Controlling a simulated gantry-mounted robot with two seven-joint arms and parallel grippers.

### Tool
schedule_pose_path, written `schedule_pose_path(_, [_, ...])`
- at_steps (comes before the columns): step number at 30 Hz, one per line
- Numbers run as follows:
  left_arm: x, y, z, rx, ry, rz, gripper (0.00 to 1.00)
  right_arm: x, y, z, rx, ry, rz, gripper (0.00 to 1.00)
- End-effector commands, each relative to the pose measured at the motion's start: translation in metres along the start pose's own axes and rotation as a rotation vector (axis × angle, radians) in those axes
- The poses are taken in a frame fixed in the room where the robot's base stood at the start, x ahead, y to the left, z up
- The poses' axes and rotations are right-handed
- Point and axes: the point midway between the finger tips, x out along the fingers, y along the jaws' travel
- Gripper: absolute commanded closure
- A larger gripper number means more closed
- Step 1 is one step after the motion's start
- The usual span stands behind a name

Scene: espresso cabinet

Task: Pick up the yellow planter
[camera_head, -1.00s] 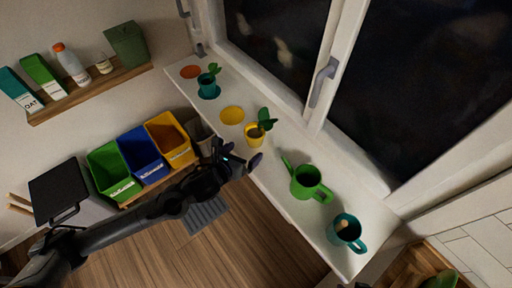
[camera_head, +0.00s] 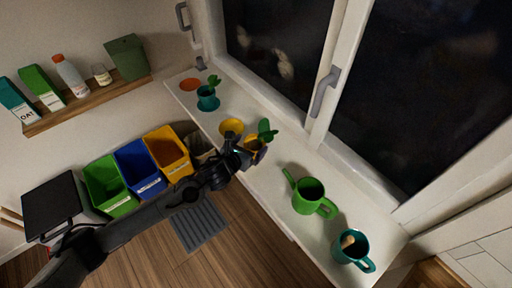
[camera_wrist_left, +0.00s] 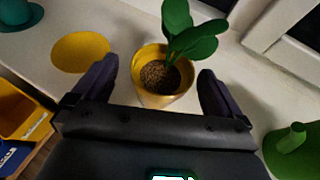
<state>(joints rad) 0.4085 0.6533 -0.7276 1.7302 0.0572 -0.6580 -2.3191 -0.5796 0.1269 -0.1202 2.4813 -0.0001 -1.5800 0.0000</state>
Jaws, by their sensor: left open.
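The yellow planter (camera_wrist_left: 160,78) holds brown soil and a green leafy plant, and stands on the white windowsill. In the head view the planter (camera_head: 256,143) is partly hidden behind my left gripper (camera_head: 246,153). In the left wrist view my left gripper (camera_wrist_left: 158,92) is open, with one dark finger on each side of the planter. Small gaps show between the fingers and the pot. My right gripper is not in view.
A flat yellow disc (camera_head: 231,127) lies beside the planter. A teal planter (camera_head: 207,99) stands farther left on the sill (camera_head: 275,206). Colored bins (camera_head: 168,152) stand below left.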

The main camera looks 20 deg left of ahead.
Motion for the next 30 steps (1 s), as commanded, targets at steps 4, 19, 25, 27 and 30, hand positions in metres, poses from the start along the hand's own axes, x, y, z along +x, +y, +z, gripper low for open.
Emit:
schedule_pose_path(4, [0.020, -0.005, -0.001, -0.004, 0.000, -0.001, 0.00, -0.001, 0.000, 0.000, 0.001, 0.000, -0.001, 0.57])
schedule_pose_path(19, [0.040, -0.004, -0.001, 0.000, 0.000, -0.001, 0.02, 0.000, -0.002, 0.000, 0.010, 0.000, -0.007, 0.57])
schedule_pose_path(25, [0.040, -0.004, -0.001, 0.000, 0.000, -0.001, 0.32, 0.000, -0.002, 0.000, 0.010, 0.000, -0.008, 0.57])
schedule_pose_path(27, [0.040, -0.004, -0.001, 0.000, 0.000, -0.001, 0.43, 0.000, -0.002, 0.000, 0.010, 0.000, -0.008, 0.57])
schedule_pose_path(30, [0.040, -0.004, -0.001, 0.000, 0.000, -0.001, 0.58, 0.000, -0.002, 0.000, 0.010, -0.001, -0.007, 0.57])
